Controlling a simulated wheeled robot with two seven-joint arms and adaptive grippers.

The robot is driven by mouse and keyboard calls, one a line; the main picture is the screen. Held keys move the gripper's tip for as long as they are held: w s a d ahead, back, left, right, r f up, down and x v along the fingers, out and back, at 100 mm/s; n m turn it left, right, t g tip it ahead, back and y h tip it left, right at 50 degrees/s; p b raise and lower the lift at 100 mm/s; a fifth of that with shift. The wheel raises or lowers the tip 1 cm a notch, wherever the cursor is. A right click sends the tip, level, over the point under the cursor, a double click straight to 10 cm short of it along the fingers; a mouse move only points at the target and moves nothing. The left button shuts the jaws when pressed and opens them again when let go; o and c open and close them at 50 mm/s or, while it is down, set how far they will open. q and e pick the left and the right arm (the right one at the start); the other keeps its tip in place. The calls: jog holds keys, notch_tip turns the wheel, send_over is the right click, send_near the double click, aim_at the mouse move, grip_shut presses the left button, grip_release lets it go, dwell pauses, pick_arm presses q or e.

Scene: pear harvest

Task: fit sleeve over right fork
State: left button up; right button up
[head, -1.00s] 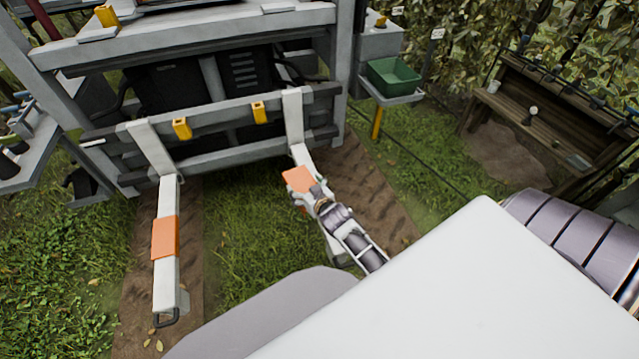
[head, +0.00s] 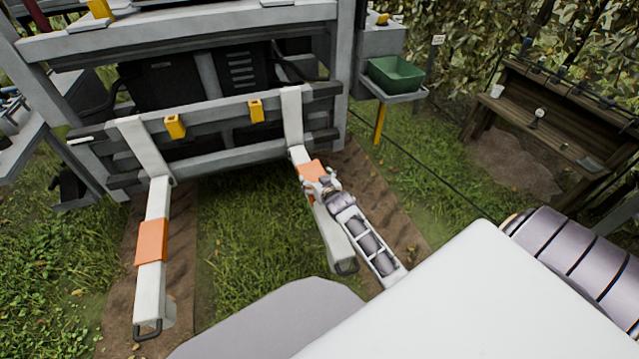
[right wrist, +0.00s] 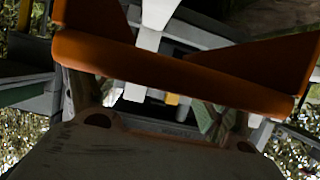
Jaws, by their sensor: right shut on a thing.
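The right fork (head: 333,237) is a long white bar reaching from the grey carriage toward me, with a dark loop at its near end. An orange sleeve (head: 312,170) lines up with its rear part. I cannot tell whether the sleeve is around the fork or only over it. My right gripper (head: 324,188) is shut on the sleeve at its near side and hides part of it. In the right wrist view the orange sleeve (right wrist: 170,70) spans the picture, with white behind it. The left fork (head: 157,200) carries another orange sleeve (head: 152,241) midway. My left gripper is out of view.
The grey carriage frame (head: 220,117) with two yellow clips stands behind the forks. A green bin (head: 396,74) sits on a shelf at its right. A wooden bench (head: 545,125) stands further right. Grass between the forks is clear.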

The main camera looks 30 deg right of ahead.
jog(key=shift+w+d+f+b, duration=0.7)
jog(key=shift+d+f+b, duration=0.1)
jog(key=shift+d+f, duration=0.1)
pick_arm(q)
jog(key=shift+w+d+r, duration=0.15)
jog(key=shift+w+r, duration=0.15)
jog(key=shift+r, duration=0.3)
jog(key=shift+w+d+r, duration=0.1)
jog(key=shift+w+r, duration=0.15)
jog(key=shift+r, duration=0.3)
pick_arm(e)
jog(key=shift+w+d+m, duration=0.15)
jog(key=shift+d+m, duration=0.1)
jog(key=shift+m, duration=0.05)
pick_arm(q)
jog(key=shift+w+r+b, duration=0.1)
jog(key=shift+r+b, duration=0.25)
jog(key=shift+b, duration=0.1)
pick_arm(e)
jog(key=shift+f, duration=0.3)
